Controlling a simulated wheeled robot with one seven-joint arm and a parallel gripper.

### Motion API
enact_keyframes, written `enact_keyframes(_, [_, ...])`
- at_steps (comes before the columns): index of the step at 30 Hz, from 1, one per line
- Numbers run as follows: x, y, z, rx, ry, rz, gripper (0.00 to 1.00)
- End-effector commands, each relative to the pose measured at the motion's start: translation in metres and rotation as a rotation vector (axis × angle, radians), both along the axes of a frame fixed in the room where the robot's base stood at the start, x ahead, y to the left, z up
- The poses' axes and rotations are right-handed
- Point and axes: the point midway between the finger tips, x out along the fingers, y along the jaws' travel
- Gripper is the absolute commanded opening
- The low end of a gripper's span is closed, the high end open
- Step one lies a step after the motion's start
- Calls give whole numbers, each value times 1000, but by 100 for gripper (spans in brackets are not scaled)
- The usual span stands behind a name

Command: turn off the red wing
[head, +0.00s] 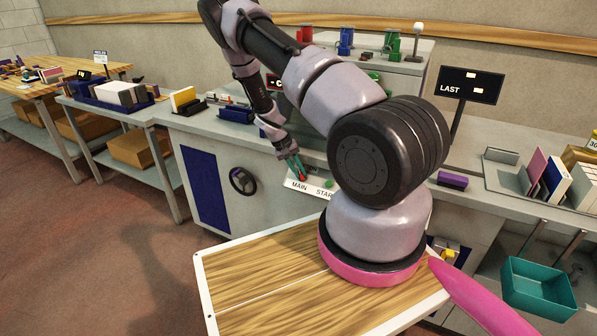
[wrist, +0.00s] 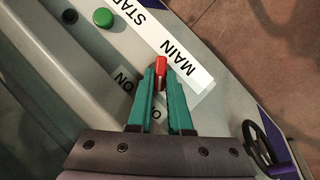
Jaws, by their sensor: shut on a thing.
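The red wing (wrist: 161,66) is a small red switch handle on the grey panel, beside the white label strip reading MAIN (wrist: 180,58). In the wrist view my gripper (wrist: 161,76) has its two teal fingers on either side of the wing, shut on it. The wing's red end shows between and just past the fingertips; its lower part is hidden. Letters ON show on a pale plate left of the fingers, and an O shows between them, partly covered. In the head view my gripper (head: 297,172) reaches down to the panel front at the MAIN label (head: 300,187).
A green button (wrist: 103,17) and a black knob (wrist: 70,16) sit farther along the panel. A black handwheel (wrist: 262,140) is right of my gripper; it also shows in the head view (head: 243,181). A LAST sign (head: 469,85) stands on the bench behind my arm.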

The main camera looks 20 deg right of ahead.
Motion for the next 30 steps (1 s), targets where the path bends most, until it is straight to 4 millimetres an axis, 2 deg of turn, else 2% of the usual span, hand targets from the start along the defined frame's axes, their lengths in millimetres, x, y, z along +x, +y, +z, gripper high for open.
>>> enact_keyframes(1, [-1, 0, -1, 1, 2, 1, 0])
enact_keyframes(2, [-1, 0, -1, 1, 2, 1, 25])
enact_keyframes(3, [-1, 0, -1, 1, 2, 1, 30])
enact_keyframes(14, [1, 2, 4, 1, 0, 0, 30])
enact_keyframes(17, [3, 7, 15, 1, -3, 2, 30])
enact_keyframes(24, [10, 27, 59, 2, -2, 2, 30])
enact_keyframes(30, [14, 39, 88, 1, -1, 1, 30])
